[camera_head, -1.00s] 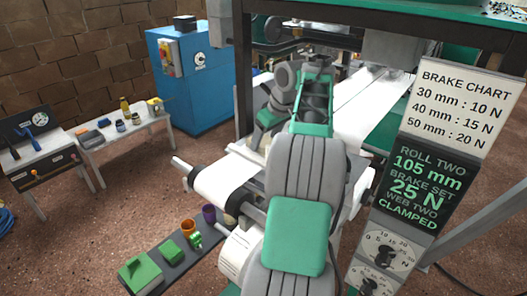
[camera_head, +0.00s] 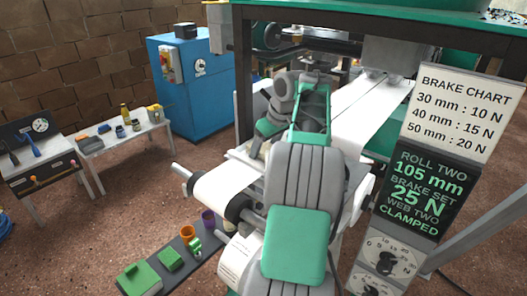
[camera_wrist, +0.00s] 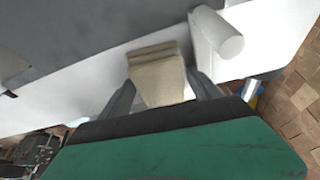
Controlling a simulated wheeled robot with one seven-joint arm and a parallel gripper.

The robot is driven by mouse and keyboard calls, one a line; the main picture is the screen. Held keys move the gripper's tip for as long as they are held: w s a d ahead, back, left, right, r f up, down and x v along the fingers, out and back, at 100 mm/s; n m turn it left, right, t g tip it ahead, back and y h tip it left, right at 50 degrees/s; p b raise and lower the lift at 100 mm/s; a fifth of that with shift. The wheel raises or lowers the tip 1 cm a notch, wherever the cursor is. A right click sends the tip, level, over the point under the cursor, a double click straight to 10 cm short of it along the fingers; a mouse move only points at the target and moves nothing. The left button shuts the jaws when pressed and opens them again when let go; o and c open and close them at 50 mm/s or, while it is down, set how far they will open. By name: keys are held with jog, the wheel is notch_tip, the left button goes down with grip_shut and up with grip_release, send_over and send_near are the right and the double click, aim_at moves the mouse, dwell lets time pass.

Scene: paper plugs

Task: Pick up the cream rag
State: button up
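The cream rag (camera_wrist: 157,80) shows in the wrist view as a folded pad on a pale surface, between the two fingers of my gripper (camera_wrist: 160,86). A dark finger stands close on each side of it, and the fingers look apart; whether they touch the rag is hard to tell. The near ends of the fingers are hidden behind my green wrist part. In the head view my arm reaches down to the pale machine bed; my fingertips and the rag cannot be made out there.
A white roller (camera_wrist: 217,35) lies close right of the rag. The web machine has a dark frame post (camera_head: 243,85) and a white paper web (camera_head: 225,184). A grey shelf with green blocks (camera_head: 170,260) stands in front. A blue cabinet (camera_head: 190,95) is behind left.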

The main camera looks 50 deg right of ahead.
aim_at(265, 147)
jog(key=c, duration=1.1)
notch_tip(265, 147, up, 5)
jog(key=p, duration=0.3)
jog(key=shift+f, duration=0.15)
jog(key=s+a+r, duration=0.1)
jog(key=a+r, duration=0.2)
jog(key=a, duration=0.1)
jog(key=s+a+r, duration=0.2)
jog(key=a+r, duration=0.1)
jog(key=a, duration=0.2)
jog(key=s+a+r, duration=0.1)
jog(key=a+r, duration=0.1)
jog(key=a, duration=0.2)
jog(key=shift+s+a+r+p, duration=0.15)
jog(key=shift+a+r+p, duration=0.05)
jog(key=shift+r+p, duration=0.2)
